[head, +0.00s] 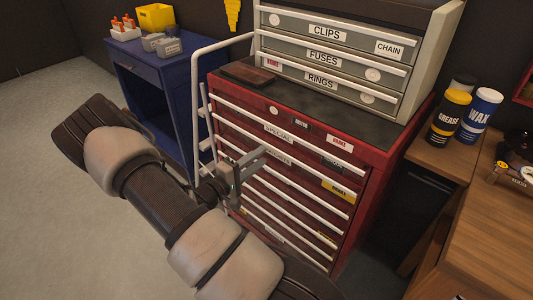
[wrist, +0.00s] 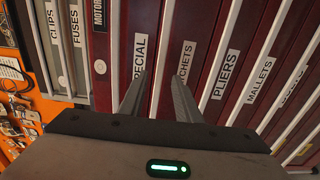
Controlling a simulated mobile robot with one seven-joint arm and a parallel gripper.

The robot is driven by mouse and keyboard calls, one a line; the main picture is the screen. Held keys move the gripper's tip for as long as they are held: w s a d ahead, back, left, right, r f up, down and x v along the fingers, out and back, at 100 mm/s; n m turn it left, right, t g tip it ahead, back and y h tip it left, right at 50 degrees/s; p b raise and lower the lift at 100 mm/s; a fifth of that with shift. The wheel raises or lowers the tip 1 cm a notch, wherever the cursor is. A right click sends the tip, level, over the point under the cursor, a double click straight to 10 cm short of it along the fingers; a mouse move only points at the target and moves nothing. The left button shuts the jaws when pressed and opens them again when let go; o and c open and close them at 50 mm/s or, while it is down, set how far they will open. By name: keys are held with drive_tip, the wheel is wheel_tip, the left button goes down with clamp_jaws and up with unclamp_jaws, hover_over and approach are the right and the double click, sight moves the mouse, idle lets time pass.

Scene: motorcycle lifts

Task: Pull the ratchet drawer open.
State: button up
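The red tool chest (head: 375,190) stands in front of me with its drawers shut. In the wrist view the ratchet drawer carries a white label (wrist: 186,58) reading "...TCHETS", its start hidden by my right finger. A long white handle rail (wrist: 161,60) runs between this label and the "SPECIAL" label (wrist: 139,55). My gripper (wrist: 158,90) is open and empty, with one finger on each side of that rail as seen here. I cannot tell whether the fingers touch it. In the head view my gripper (head: 263,158) is at the chest's front, covering part of the upper drawers.
Other drawers, marked "PLIERS" (wrist: 226,74) and "MALLETS" (wrist: 257,80), lie alongside with similar rails. A grey drawer unit (head: 430,60) stands on the chest. A blue cart (head: 145,65) is to the left, a wooden bench (head: 490,220) to the right. Open floor (head: 50,200) lies at left.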

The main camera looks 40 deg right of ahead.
sight(271, 149)
drive_tip(key=shift+w+d, duration=0.2)
drive_tip(key=shift+d, duration=1.85)
clamp_jaws()
